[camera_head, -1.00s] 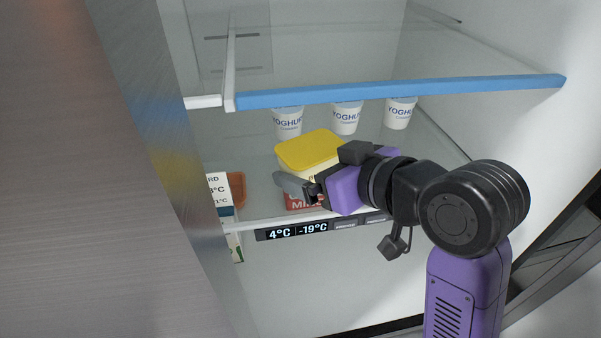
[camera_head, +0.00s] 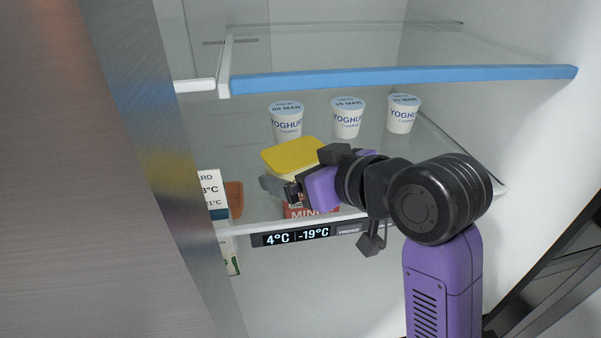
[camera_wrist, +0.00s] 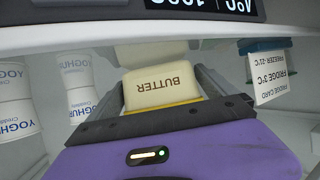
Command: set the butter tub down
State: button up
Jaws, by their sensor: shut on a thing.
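The butter tub (camera_head: 292,157), cream with a yellow lid, is inside the fridge near the front of the lower glass shelf (camera_head: 250,222). My gripper (camera_head: 281,187) is shut on it from the front right. In the wrist view the tub (camera_wrist: 162,88) sits between the two fingers, its BUTTER label upside down and its yellow lid edge towards the palm. In the head view my gripper hides part of the tub, and I cannot tell whether its base touches anything. A red pack marked MIN (camera_head: 300,211) shows just below it.
Several yoghurt pots stand behind, including a left (camera_head: 286,122), middle (camera_head: 347,118) and right one (camera_head: 402,114). A blue-edged shelf (camera_head: 400,80) hangs above. A white fridge card (camera_head: 212,192) and an orange-brown item (camera_head: 235,198) are at left. Shelf right of my gripper looks clear.

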jog(key=shift+f, duration=0.15)
jog(key=o, duration=1.3)
jog(key=shift+s+d+r, duration=0.1)
jog(key=shift+d+r, duration=0.05)
jog(key=shift+r, duration=0.1)
jog(key=v, duration=1.1)
jog(key=shift+s+d+b, duration=0.2)
jog(key=shift+b, duration=0.1)
jog(key=shift+r, duration=0.15)
